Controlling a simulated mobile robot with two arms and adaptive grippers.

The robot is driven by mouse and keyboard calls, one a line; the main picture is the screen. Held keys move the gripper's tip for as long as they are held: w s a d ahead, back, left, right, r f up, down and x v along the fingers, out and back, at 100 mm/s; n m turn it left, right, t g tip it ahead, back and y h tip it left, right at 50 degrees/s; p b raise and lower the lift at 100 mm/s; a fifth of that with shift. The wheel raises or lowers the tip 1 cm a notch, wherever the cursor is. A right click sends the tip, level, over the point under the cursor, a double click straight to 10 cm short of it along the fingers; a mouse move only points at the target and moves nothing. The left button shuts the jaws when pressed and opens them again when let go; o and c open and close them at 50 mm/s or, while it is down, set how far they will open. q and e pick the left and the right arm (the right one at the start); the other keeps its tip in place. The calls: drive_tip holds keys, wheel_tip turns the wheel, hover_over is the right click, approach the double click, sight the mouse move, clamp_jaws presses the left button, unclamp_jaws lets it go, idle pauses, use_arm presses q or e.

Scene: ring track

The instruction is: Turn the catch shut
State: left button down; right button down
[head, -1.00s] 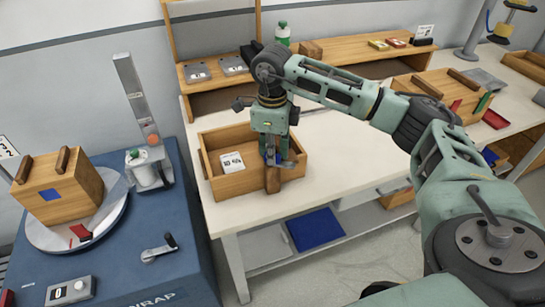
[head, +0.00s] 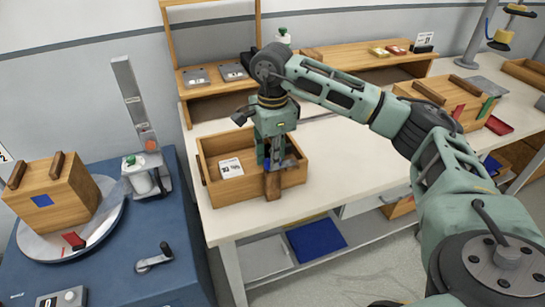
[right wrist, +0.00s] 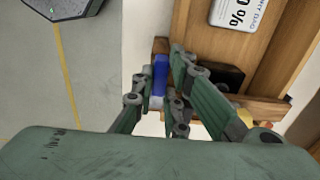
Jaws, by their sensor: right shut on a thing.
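An open wooden box (head: 212,177) stands on the near left corner of the white bench, with a wooden upright (head: 273,187) on its front wall. My right gripper (head: 277,165) points down over that front wall, at the top of the upright. In the right wrist view, a small blue piece (right wrist: 160,74), apparently the catch, shows between the fingers (right wrist: 168,92) at the box's edge. The right gripper is shut on it. The fingers hide much of the piece, so I cannot tell which way it is turned. My left gripper is out of view.
A white labelled packet (head: 231,168) lies inside the box. To the left, a blue machine (head: 120,262) carries a turntable with a closed wooden crate (head: 58,195) and a crank (head: 155,258). Another wooden box (head: 425,90) stands farther right. The bench between the boxes is clear.

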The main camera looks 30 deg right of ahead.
drive_tip(key=shift+w+r, duration=0.1)
drive_tip(key=shift+r, duration=0.05)
drive_tip(key=c, duration=1.8)
unclamp_jaws()
drive_tip(key=shift+o, duration=0.2)
wheel_tip(320, 180, up, 12)
